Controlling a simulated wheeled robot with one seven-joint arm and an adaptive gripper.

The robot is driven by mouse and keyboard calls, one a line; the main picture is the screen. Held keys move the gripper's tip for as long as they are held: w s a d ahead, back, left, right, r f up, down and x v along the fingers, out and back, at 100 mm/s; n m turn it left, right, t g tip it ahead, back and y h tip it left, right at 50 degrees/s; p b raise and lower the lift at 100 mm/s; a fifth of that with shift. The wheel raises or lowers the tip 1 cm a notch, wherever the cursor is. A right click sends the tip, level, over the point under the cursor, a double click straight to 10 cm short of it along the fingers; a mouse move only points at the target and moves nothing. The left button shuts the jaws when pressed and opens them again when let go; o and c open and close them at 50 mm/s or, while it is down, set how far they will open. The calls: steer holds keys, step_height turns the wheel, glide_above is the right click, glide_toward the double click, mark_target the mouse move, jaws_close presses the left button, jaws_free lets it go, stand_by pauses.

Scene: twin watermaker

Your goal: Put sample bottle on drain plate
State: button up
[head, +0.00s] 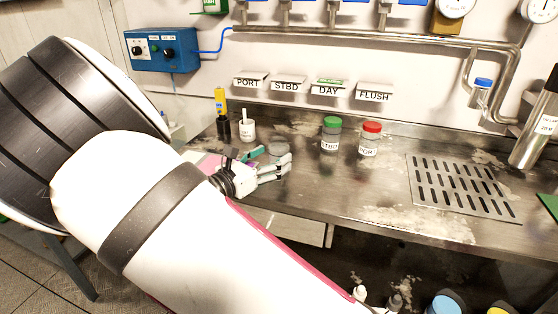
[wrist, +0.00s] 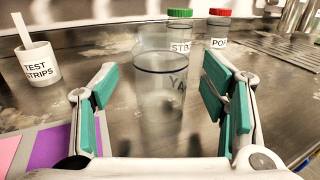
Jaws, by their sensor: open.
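A clear, lidless sample bottle (wrist: 158,100) with a dark blue rim stands upright on the steel counter, between my gripper's fingers in the wrist view. Letters show on its side, partly readable. It also shows in the head view (head: 278,150), partly behind the fingers. My gripper (wrist: 160,88) is open, with a green-padded finger on each side of the bottle and visible gaps to it. In the head view my gripper (head: 276,168) is low over the counter. The slotted drain plate (head: 462,187) lies bare on the counter at the right.
A green-capped STBD bottle (head: 331,134) and a red-capped PORT bottle (head: 370,139) stand between my gripper and the drain plate. A test strips cup (head: 247,131) and a yellow-black tool (head: 221,115) stand at left. The counter before the plate is clear but stained.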

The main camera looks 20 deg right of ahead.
mark_target(272, 156)
steer(key=x, duration=0.3)
steer(key=shift+w+d, duration=0.15)
steer(key=shift+d, duration=0.05)
steer(key=c, duration=1.2)
steer(key=shift+r, duration=0.15)
